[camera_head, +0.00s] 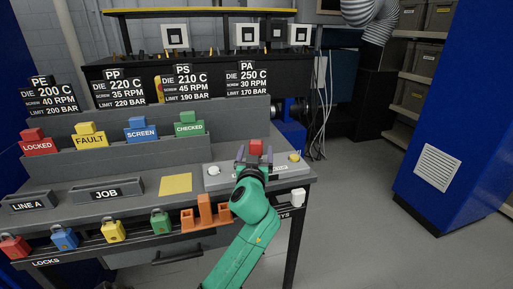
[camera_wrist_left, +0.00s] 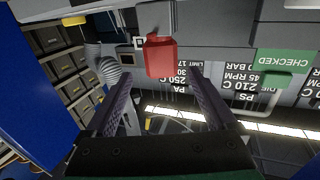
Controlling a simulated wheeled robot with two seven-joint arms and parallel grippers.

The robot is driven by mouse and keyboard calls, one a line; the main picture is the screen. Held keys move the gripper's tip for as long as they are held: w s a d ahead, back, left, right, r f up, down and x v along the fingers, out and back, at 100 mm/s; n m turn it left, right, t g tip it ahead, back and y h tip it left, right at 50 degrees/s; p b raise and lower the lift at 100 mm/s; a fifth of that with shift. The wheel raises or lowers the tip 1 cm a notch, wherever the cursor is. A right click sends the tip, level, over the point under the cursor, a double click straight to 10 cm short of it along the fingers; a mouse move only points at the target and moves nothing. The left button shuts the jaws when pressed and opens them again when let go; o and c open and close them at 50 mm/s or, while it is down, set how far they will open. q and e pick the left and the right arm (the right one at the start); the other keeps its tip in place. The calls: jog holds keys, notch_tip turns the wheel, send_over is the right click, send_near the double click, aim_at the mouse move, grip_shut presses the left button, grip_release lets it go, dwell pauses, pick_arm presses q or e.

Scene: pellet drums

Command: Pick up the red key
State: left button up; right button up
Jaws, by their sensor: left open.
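The red key (camera_head: 256,147) shows as a small red block at the back of the light grey panel (camera_head: 222,182), near the right end of the bench. In the left wrist view the red key (camera_wrist_left: 161,57) is just beyond the fingertips, roughly centred between them. My left gripper (camera_head: 254,154) is open, with its two purple fingers pointing at the key. In the left wrist view the gripper (camera_wrist_left: 160,84) has nothing between its fingers. Whether the fingertips touch the key cannot be told. My right gripper is out of view.
On the panel are a white knob (camera_head: 213,170) and a yellow knob (camera_head: 294,157). An orange holder (camera_head: 205,213) stands left of my arm. Coloured tags, including a green CHECKED tag (camera_head: 189,125), stand on the stepped rack. Floor right of the bench is clear.

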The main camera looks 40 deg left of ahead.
pick_arm(q)
jog(key=p+x, duration=0.1)
jog(key=x, duration=0.7)
jog(key=shift+s+a, duration=0.1)
jog(key=c, duration=0.4)
jog(key=shift+s, duration=0.1)
grip_shut()
notch_tip(320, 180, up, 20)
jog(key=p, duration=0.2)
jog(key=shift+f, duration=0.1)
